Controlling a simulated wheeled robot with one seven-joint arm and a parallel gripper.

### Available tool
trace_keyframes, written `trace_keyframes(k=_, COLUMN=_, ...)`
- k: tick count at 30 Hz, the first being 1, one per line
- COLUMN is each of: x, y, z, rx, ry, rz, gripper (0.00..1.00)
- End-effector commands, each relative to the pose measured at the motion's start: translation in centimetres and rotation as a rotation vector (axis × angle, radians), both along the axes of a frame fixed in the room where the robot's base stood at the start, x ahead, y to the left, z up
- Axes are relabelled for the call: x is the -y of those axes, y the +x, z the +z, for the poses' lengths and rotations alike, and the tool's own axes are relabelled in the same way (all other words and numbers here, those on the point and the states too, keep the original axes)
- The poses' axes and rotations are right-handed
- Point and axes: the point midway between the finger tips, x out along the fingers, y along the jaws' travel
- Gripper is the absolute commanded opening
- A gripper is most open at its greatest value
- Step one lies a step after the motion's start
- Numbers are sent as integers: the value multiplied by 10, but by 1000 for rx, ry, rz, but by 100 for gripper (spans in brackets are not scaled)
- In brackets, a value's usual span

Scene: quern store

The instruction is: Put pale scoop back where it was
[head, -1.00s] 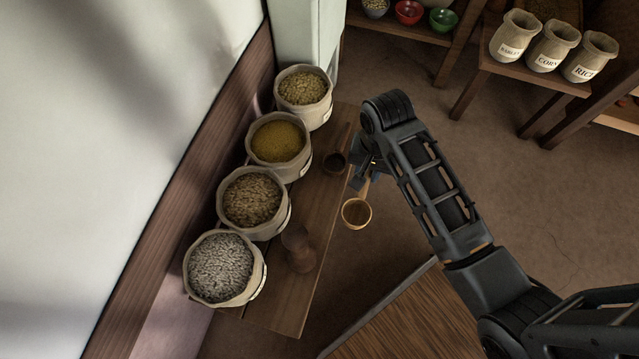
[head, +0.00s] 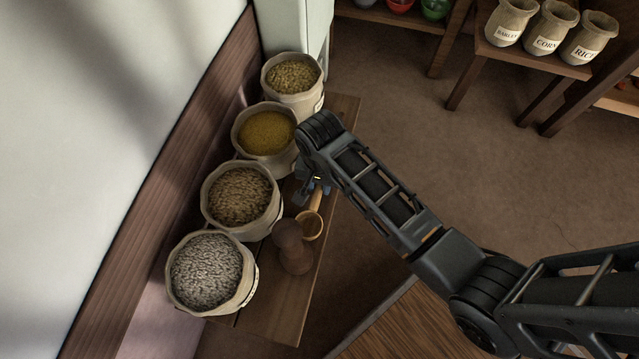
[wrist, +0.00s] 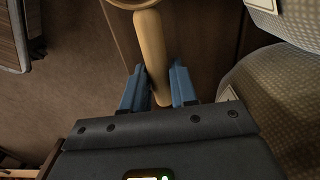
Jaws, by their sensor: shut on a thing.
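The pale scoop (head: 311,223) is a light wooden cup with a straight handle. My gripper (head: 318,188) is shut on its handle, and the cup points toward the front of the bench. In the wrist view the pale handle (wrist: 151,55) runs between the blue fingers of my gripper (wrist: 158,88), with the cup partly cut off at the top edge. The scoop is over the wooden bench (head: 276,318), near its right edge; I cannot tell whether it touches the bench. The dark scoop seen earlier on the bench is hidden behind my arm.
Sacks of grey seeds (head: 205,271), brown grain (head: 239,195), yellow grain (head: 267,131) and pale grain (head: 291,75) line the wall. Open floor (head: 440,150) lies to the right.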

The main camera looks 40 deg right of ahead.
Motion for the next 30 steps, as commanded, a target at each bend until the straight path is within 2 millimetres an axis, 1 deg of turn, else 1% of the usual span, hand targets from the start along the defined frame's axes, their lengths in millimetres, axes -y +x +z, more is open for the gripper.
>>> trace_keyframes(k=5, x=0, y=0, z=1, rx=1, ry=0, rz=0, gripper=0)
trace_keyframes(k=9, x=0, y=0, z=-1, rx=1, ry=1, rz=0, gripper=0)
trace_keyframes(k=10, x=0, y=0, z=-1, rx=1, ry=0, rz=0, gripper=29)
trace_keyframes(k=17, x=0, y=0, z=-1, rx=1, ry=0, rz=0, gripper=51)
trace_keyframes(k=18, x=0, y=0, z=-1, rx=1, ry=0, rz=0, gripper=53)
trace_keyframes(k=26, x=0, y=0, z=1, rx=1, ry=0, rz=0, gripper=53)
trace_keyframes(k=30, x=0, y=1, z=17, rx=2, ry=0, rz=0, gripper=53)
